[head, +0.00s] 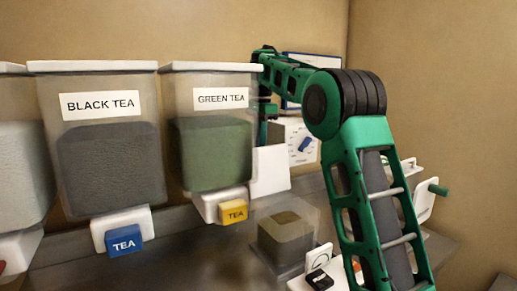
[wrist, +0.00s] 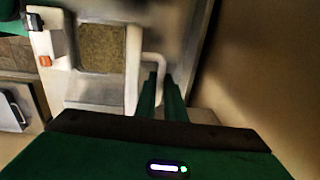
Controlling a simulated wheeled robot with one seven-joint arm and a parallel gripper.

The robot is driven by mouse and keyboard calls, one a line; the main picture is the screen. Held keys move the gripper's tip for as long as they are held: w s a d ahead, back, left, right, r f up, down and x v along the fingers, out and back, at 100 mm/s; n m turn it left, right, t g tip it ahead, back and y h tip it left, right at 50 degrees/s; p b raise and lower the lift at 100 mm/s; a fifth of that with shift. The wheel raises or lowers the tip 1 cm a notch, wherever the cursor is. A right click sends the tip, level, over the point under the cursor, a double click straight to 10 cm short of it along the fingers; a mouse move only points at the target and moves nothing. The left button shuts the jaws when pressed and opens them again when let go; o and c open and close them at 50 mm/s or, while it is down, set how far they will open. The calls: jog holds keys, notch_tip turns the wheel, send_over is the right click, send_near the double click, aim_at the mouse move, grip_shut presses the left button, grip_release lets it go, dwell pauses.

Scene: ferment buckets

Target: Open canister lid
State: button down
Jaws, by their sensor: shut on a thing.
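A see-through canister (head: 286,240) with brown contents stands low on the counter in the head view. A white flat panel (head: 270,172) stands upright behind and above it; I cannot tell for sure that this is its lid. From above, the wrist view shows a square of brown contents (wrist: 103,48) framed by white, with a white bent handle (wrist: 154,63) at its right. My gripper (wrist: 162,78) has its two green fingers close together at this handle, shut on it. In the head view my arm reaches back behind the green tea bin, and the fingertips are hard to make out.
A black tea bin (head: 110,160) and a green tea bin (head: 213,150) hang at left, with a blue tag (head: 124,241) and a yellow tag (head: 233,211) below. A white box (head: 300,143) stands behind my arm. A wall closes the right side.

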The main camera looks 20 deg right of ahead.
jog(key=c, duration=2.1)
grip_release()
jog(key=shift+w+a+r, duration=0.1)
jog(key=shift+w+a, duration=0.25)
jog(key=shift+w, duration=0.1)
jog(key=shift+o, duration=1.3)
jog(key=shift+w, duration=0.2)
jog(key=shift+s+d, duration=0.15)
notch_tip(320, 180, up, 11)
jog(key=shift+s+f, duration=0.2)
jog(key=shift+s, duration=0.05)
jog(key=shift+d, duration=0.1)
